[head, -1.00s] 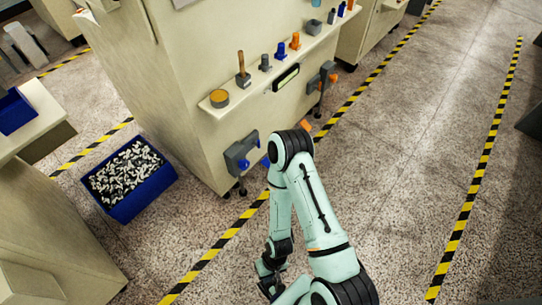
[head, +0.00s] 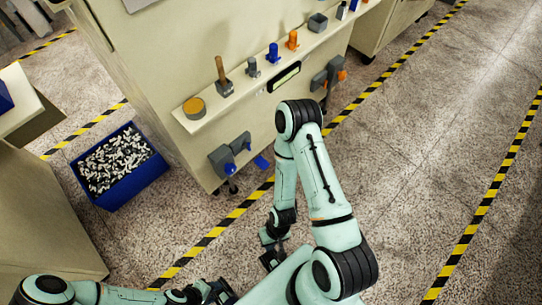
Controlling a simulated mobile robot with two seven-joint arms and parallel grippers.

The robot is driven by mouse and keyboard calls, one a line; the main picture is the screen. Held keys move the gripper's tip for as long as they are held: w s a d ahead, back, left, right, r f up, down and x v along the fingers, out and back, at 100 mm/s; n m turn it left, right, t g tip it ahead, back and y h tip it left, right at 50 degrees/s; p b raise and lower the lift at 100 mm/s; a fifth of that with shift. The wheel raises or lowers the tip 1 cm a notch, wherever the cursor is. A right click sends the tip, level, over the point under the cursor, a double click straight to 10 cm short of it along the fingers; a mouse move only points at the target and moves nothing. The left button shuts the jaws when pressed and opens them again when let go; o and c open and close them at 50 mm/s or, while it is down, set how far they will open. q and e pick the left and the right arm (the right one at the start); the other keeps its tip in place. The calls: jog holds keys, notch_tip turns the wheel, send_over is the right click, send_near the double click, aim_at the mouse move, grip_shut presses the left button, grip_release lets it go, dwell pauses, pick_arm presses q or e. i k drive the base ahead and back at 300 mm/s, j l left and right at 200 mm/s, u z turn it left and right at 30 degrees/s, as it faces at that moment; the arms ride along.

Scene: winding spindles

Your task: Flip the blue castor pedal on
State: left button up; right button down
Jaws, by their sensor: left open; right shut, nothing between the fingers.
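The blue castor pedal (head: 262,162) sticks out low at the base of the beige machine (head: 190,75), just right of a grey bracket with a blue knob. It is small, and I cannot tell its tilt clearly. My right gripper (head: 270,260) is shut and empty, pointing down above the floor, well below the pedal in the picture and apart from it. My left gripper (head: 222,293) is at the bottom edge, open and partly cut off, away from the pedal.
A grey bracket with a blue knob (head: 229,168) juts from the machine beside the pedal. A blue bin (head: 128,197) of small pale and dark parts stands on the floor at left. A shelf (head: 196,125) holds small items. Striped tape (head: 225,225) crosses the speckled floor.

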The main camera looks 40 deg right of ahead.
aim_at(261, 161)
jog(key=i+l, duration=0.1)
jog(key=l, duration=0.45)
jog(key=i+l, duration=0.1)
jog(key=l, duration=0.45)
jog(key=i+l, duration=0.15)
jog(key=i, duration=0.35)
